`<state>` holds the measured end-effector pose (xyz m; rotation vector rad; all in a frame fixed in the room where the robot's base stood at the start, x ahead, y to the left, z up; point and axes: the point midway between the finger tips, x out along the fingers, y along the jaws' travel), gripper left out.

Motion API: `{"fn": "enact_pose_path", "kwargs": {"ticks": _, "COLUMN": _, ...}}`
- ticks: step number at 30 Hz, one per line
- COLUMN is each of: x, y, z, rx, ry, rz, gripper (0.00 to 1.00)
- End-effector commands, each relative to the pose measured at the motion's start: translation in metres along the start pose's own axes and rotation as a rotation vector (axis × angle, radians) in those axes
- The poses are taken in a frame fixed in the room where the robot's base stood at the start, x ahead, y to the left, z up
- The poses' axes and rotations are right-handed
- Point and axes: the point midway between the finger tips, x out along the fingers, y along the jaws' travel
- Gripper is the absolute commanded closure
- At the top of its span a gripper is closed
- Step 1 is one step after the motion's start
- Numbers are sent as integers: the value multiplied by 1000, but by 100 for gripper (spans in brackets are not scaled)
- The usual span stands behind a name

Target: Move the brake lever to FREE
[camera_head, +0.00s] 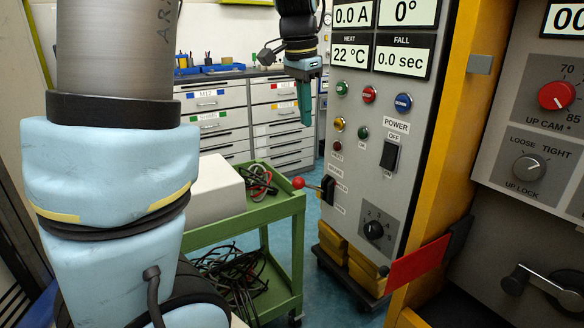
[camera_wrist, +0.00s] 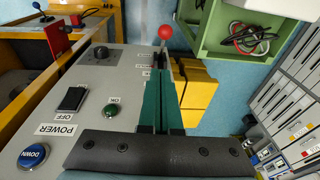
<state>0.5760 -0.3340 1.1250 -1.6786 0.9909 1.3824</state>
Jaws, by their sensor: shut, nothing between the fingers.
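A lever with a red ball knob (camera_head: 299,183) sticks out from a black plate low on the grey control panel (camera_head: 352,148), pointing left. I take it for the brake lever; its small labels are too blurred to read surely. The red knob (camera_wrist: 165,32) also shows in the wrist view, just beyond the fingertips. My gripper (camera_head: 305,121) points down, above and apart from the lever in the head view. Its teal fingers (camera_wrist: 163,82) are together with nothing between them. In the wrist view they cover part of the panel edge near the lever.
A green cart (camera_head: 245,229) with cables stands left of the lever. Yellow blocks (camera_head: 366,270) lie under the panel. A red flat bar (camera_head: 418,264) sticks out at the lower right. The panel carries buttons, a POWER switch (camera_head: 390,154) and a rotary knob (camera_head: 373,230).

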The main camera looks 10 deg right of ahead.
Motion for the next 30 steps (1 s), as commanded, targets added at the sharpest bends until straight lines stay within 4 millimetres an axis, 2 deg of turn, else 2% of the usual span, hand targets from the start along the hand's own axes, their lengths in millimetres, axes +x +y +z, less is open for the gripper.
{"fn": "enact_pose_path", "kwargs": {"ticks": 7, "x": 1, "y": 0, "z": 0, "rx": -2, "ry": 0, "rz": 0, "gripper": 100}}
{"fn": "enact_pose_path", "kwargs": {"ticks": 11, "x": 8, "y": 0, "z": 0, "rx": -3, "ry": -2, "rz": 1, "gripper": 100}}
{"fn": "enact_pose_path", "kwargs": {"ticks": 14, "x": 23, "y": 0, "z": 1, "rx": -4, "ry": -5, "rz": 3, "gripper": 100}}
{"fn": "enact_pose_path", "kwargs": {"ticks": 26, "x": 103, "y": 0, "z": 2, "rx": -5, "ry": -6, "rz": 1, "gripper": 100}}
{"fn": "enact_pose_path", "kwargs": {"ticks": 30, "x": 120, "y": -3, "z": 12, "rx": -6, "ry": -4, "rz": 1, "gripper": 100}}
